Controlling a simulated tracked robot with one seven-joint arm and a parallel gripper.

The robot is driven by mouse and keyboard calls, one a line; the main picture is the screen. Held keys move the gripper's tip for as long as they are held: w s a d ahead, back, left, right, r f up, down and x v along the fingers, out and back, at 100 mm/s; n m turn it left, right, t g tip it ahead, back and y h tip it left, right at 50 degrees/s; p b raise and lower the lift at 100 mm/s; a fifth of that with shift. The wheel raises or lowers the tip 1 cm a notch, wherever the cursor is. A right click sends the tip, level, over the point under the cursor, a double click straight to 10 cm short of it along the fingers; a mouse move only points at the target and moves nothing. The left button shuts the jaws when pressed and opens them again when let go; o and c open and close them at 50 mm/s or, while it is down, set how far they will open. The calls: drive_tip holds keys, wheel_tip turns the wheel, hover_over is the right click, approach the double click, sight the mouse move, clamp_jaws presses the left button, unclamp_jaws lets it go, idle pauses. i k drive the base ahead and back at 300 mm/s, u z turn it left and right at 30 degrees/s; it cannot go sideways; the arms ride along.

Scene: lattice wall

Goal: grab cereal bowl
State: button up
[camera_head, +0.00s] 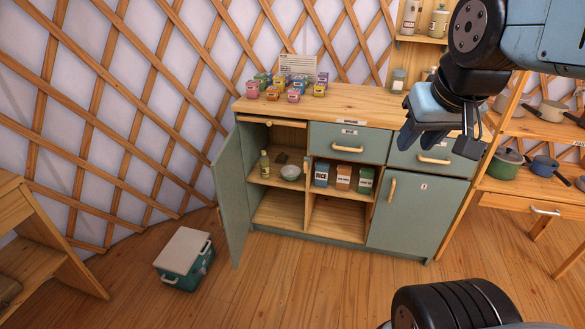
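A small pale bowl (290,172) sits on the upper shelf inside the cabinet (335,229), in the left compartment. A bottle stands to its left and a small dark item lies behind it. The left cabinet door (228,198) is swung open, so the bowl shows from the front. My gripper (438,148) hangs at the upper right, in front of the drawers and well apart from the bowl. Its fingers are spread with nothing visible between them.
Several colourful jars (290,85) stand on the countertop. Labelled boxes (343,177) stand right of the bowl. A lidded cooler (184,259) is on the floor at left. Shelves with pots (508,162) stand at right. The floor (300,280) before the cabinet is clear.

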sight(290, 173)
drive_tip(key=i, duration=0.9)
drive_tip(key=u, duration=0.05)
